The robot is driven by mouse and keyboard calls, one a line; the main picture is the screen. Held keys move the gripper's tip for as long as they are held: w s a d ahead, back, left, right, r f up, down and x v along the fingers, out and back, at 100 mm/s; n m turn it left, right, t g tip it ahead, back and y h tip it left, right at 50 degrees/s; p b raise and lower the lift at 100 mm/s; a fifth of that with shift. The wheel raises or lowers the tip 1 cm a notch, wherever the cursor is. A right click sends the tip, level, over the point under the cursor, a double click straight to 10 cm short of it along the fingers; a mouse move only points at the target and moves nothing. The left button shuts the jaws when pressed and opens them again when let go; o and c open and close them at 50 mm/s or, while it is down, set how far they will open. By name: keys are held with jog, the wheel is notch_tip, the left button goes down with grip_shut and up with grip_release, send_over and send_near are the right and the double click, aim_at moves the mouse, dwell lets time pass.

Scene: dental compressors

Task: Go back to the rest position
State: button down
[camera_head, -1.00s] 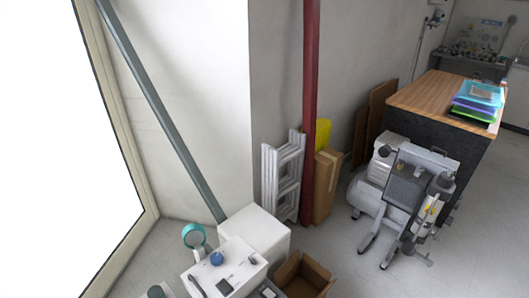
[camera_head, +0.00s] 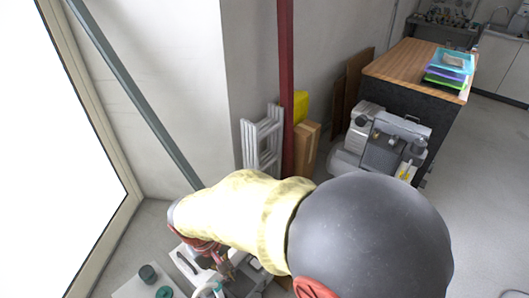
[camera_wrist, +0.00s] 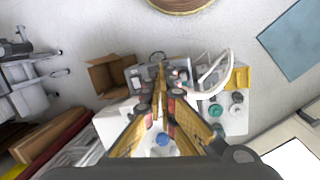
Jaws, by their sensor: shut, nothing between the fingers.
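My gripper (camera_wrist: 161,72) shows in the wrist view with its two yellow fingers brought together at the tips, holding nothing. It hangs over white units with small parts on them. In the head view my arm crosses the lower middle, and my gripper (camera_head: 222,266) is partly visible at its lower left end, above the white equipment. A blue round knob (camera_wrist: 163,139) shows between the fingers in the wrist view. No rest position is marked in either view.
A dental compressor (camera_head: 385,138) stands by the wood-topped counter (camera_head: 415,68). White ladders (camera_head: 262,140) lean near a red post (camera_head: 287,85). An open cardboard box (camera_wrist: 106,76) lies beside the white units. Floor is clear at the right (camera_head: 480,190).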

jog(key=s+d+r+m+t+y+p, duration=0.1)
jog(key=s+d+r+m+t+p, duration=0.1)
jog(key=d+r, duration=1)
jog(key=s+d+r+m+t+y+p, duration=0.1)
jog(key=s+d+r+m+t+p, duration=0.1)
jog(key=d+r, duration=1.1)
jog(key=s+d+m+t, duration=0.1)
jog(key=s+d+m, duration=0.1)
jog(key=d+m, duration=0.1)
jog(key=shift+s+d+r+m+t+y, duration=0.2)
jog(key=shift+d+r+m+t+y, duration=0.15)
jog(key=shift+d, duration=0.25)
jog(key=shift+a, duration=0.15)
